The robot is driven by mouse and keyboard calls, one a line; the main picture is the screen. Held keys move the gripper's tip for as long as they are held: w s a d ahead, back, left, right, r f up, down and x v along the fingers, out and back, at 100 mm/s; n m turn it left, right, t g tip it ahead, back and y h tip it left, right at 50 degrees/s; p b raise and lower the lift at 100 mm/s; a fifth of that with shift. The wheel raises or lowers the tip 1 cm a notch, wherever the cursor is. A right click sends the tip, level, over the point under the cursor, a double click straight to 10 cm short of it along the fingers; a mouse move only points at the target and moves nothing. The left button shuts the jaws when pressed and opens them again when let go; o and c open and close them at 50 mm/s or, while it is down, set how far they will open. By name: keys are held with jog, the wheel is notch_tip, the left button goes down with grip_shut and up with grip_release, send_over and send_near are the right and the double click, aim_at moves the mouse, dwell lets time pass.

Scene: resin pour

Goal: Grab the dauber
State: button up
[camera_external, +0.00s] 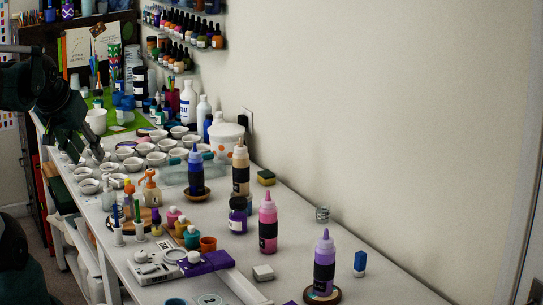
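My gripper (84,154) is at the left, over the near edge of the group of white bowls. Its two dark fingers look spread apart, with nothing visible between them. I cannot tell for sure which item is the dauber. My gripper is apart from all of these, farther back on the table.
Several white bowls (156,159) crowd the table below and right of my gripper. Tall squeeze bottles, blue (196,172), tan (240,170), pink (267,222) and lilac (324,262), stand to the right. The wall bounds the right side.

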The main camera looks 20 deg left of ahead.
jog(key=shift+d, duration=0.1)
jog(key=w+d+f+m+h+b, duration=0.25)
jog(key=w+d, duration=0.35)
jog(key=d, duration=0.4)
jog(key=w+d+f+m+h+b, duration=0.2)
jog(key=w+d+b, duration=0.3)
jog(key=d, duration=0.6)
jog(key=w+d+f+m+h+b, duration=0.2)
jog(key=w+d+f+m+h, duration=0.1)
jog(key=w+d, duration=0.6)
jog(key=d+f+m+h+b, duration=0.1)
jog(key=d+f, duration=0.3)
jog(key=d, duration=0.6)
jog(key=d+f+m+h+b, duration=0.2)
jog(key=d+f, duration=0.3)
jog(key=d, duration=0.5)
jog(key=d+f+m+g+h+b, duration=0.1)
jog(key=d+f+b, duration=0.3)
jog(key=d, duration=0.6)
jog(key=shift+w+f+m, duration=0.2)
jog(key=shift+f+m, duration=0.25)
jog(key=shift+f+b, duration=0.5)
jog(key=shift+f, duration=1.25)
